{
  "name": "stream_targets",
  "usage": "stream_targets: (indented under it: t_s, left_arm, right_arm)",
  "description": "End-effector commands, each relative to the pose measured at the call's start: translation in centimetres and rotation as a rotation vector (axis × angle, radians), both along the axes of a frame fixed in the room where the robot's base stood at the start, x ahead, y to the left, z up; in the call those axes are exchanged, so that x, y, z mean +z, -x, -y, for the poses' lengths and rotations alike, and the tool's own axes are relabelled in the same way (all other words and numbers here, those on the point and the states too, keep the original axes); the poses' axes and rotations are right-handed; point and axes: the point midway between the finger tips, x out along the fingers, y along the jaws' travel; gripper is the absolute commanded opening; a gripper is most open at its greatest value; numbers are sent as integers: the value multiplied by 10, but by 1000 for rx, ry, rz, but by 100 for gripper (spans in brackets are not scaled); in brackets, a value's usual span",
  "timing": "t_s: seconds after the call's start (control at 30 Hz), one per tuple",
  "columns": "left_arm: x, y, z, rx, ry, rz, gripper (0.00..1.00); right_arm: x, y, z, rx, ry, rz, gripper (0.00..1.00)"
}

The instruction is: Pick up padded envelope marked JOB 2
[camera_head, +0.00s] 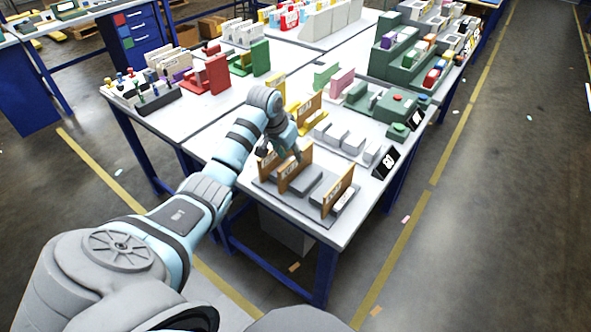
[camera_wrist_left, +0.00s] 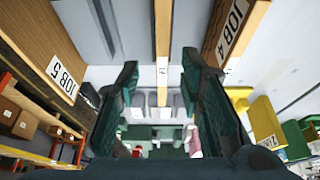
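Several tan upright envelope-like panels with white labels stand on a grey tray (camera_head: 315,213) at the near end of the table. My left gripper (camera_head: 283,153) is just above the middle panel (camera_head: 295,178). In the left wrist view the gripper (camera_wrist_left: 160,75) is open, with a tan panel (camera_wrist_left: 163,35) seen edge-on between its fingers, apparently untouched. Its label is too foreshortened to read. A panel marked JOB 5 (camera_wrist_left: 50,50) is at left and one marked JOB 4 (camera_wrist_left: 236,25) at right. I cannot read JOB 2 on any panel. My right gripper is not in view.
Another tan panel (camera_head: 338,190) stands at the tray's right. White blocks (camera_head: 338,136) and a black sign (camera_head: 385,162) are close behind. Green stands (camera_head: 395,105) and a red holder (camera_head: 212,75) occupy the table farther off. Open floor lies to the right.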

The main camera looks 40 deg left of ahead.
Motion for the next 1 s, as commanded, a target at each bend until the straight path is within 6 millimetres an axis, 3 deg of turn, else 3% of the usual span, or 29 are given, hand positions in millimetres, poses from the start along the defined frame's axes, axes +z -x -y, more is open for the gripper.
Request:
stream_targets:
  t_s: [0.33,0.6,0.83,1.0]
  left_arm:
    - [-57,-20,-2,1,0,0,34]
    - [-63,-24,-3,1,-4,2,34]
    - [-63,-23,-3,0,-3,2,0]
    - [-63,-23,-3,0,-3,2,0]
  right_arm:
    - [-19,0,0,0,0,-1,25]
    - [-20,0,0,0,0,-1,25]
    - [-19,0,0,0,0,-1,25]
    - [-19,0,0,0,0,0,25]
